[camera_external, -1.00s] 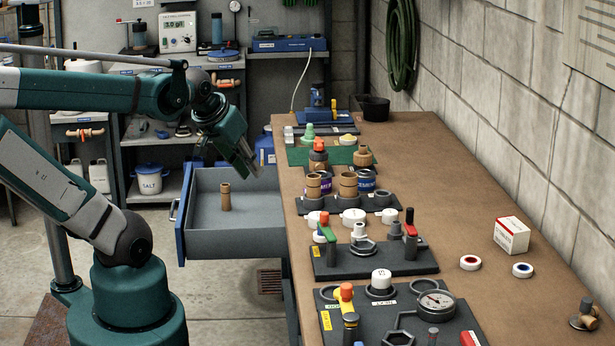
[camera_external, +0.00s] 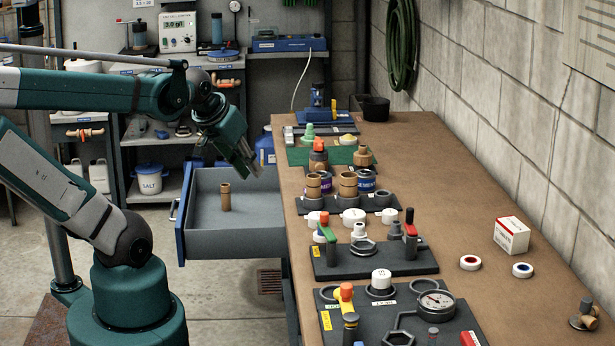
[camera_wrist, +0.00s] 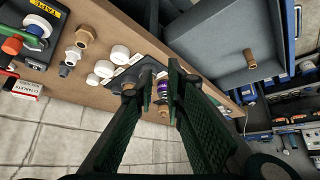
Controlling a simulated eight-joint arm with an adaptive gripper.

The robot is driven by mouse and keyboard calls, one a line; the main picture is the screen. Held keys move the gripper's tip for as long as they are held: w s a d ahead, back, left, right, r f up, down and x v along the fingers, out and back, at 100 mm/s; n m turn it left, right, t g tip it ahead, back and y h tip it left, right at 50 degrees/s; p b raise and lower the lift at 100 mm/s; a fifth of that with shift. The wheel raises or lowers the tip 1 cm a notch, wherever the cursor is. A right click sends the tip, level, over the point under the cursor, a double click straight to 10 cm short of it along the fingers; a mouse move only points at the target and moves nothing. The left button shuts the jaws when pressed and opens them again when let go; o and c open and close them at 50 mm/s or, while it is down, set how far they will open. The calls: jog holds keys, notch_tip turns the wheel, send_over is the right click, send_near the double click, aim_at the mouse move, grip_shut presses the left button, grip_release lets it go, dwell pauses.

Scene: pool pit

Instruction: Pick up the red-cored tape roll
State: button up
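The red-cored tape roll (camera_external: 470,262) is a small white ring with a red centre. It lies flat on the brown bench top in the right part of the external view. I cannot make it out in the wrist view. My gripper (camera_external: 251,166) hangs above the open drawer, left of the bench and far from the roll. In the wrist view, my gripper (camera_wrist: 161,72) has its two dark fingers apart with nothing held between them.
A blue-cored tape roll (camera_external: 522,270) lies right of the red-cored one. A red and white box (camera_external: 511,235) stands behind them. Fitting boards (camera_external: 420,262) line the bench's left side. A brown fitting (camera_external: 225,197) stands in the open drawer (camera_external: 255,240). A block wall bounds the right.

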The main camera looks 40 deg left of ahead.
jog(key=shift+o, duration=0.4)
jog(key=o, duration=1)
jog(key=shift+o, duration=0.2)
jog(key=shift+r, duration=0.1)
jog(key=w+d+r+n+g+h+p, duration=0.1)
jog(key=w+d+r+n+g+p, duration=0.25)
jog(key=w+d, duration=0.7)
jog(key=w+d+r+n+g+p, duration=0.1)
jog(key=w+d+r+n+p, duration=0.35)
jog(key=d, duration=0.85)
jog(key=w+d+f+n+g+p, duration=0.1)
jog(key=d+f+n+p, duration=0.2)
jog(key=d, duration=0.7)
jog(key=w+d+f+n+p, duration=0.1)
jog(key=d+f+n+p, duration=0.1)
jog(key=d+f, duration=0.5)
jog(key=w+d+f+n+g+y+p, duration=0.1)
jog(key=d+f+n+p, duration=0.2)
jog(key=d, duration=1.1)
notch_tip(320, 180, down, 2)
jog(key=shift+w+f+n+g+p, duration=0.1)
jog(key=shift+w+n+g+p, duration=0.25)
jog(key=shift+n, duration=0.75)
